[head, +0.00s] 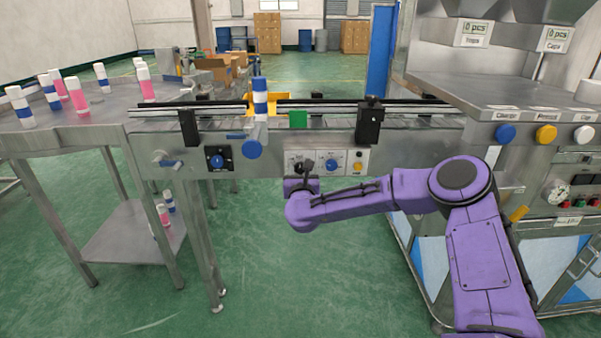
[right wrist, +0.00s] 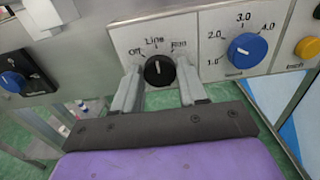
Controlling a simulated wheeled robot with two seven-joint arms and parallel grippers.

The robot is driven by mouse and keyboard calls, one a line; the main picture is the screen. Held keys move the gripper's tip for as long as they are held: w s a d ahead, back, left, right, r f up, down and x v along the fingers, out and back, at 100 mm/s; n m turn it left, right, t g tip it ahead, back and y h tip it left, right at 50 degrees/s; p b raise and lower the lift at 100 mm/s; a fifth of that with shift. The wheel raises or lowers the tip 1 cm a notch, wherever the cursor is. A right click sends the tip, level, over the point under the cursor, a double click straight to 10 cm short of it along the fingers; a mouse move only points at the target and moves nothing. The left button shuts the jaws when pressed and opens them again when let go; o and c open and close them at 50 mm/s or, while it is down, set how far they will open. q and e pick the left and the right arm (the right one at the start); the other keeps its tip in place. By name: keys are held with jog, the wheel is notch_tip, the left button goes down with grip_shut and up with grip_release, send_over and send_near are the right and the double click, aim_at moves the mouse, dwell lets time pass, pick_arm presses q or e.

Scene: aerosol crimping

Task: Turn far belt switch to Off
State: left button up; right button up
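The black switch knob (right wrist: 159,71) sits on a light panel marked Off, Line and Run. Its white mark points up, roughly at Line. My right gripper (right wrist: 160,80) has one finger on each side of the knob, with gaps visible between the fingers and the knob. Its fingers are apart and hold nothing that I can see. In the head view my right gripper (head: 303,182) is at the left end of the panel (head: 345,156) on the conveyor's front and partly covers the knob. My left gripper is out of view.
A blue speed dial (right wrist: 242,50) and a yellow button (right wrist: 307,48) are right of the knob. A black box with a blue knob (head: 216,161) is farther left. A blue-and-white can (head: 260,98) stands at the conveyor. Several cans stand on the left table (head: 95,125).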

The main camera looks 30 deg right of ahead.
jog(key=c, duration=0.5)
jog(key=n+b, duration=0.1)
jog(key=n, duration=0.3)
jog(key=shift+n, duration=0.3)
jog(key=n, duration=0.5)
jog(key=shift+n+p, duration=0.3)
jog(key=shift+n, duration=0.1)
jog(key=o, duration=1)
jog(key=shift+o, duration=0.2)
